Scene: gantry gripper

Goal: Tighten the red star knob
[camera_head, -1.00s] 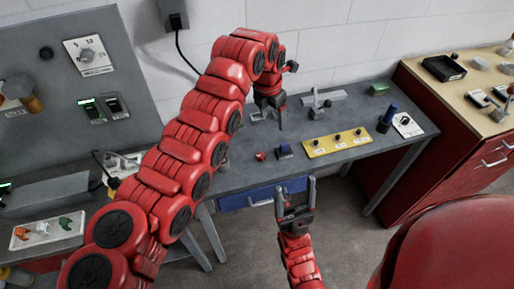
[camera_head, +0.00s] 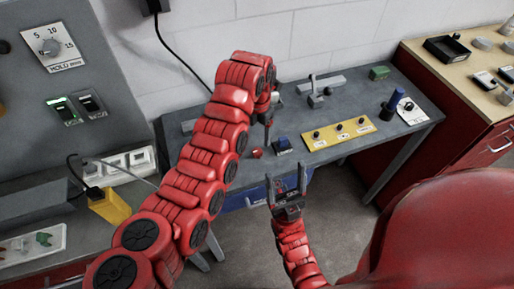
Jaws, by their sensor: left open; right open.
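The small red star knob (camera_head: 257,153) sits on the grey workbench top (camera_head: 225,180), near its front edge. My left gripper (camera_head: 267,142) points down just above and to the right of the knob. It looks apart from it, though the gap is hard to judge. Its fingers are seen edge-on and partly hidden by the red arm; it is open, with nothing seen in it. My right gripper (camera_head: 287,178) is open and empty, fingers up, in front of the bench edge and below the knob in the picture.
A dark block with a blue top (camera_head: 284,144) stands right of the knob. Beyond it are a yellow plate with black knobs (camera_head: 338,134), a grey clamp (camera_head: 316,92), a green block (camera_head: 379,73) and a blue-handled tool (camera_head: 395,104). A blue drawer (camera_head: 240,200) hangs under the bench.

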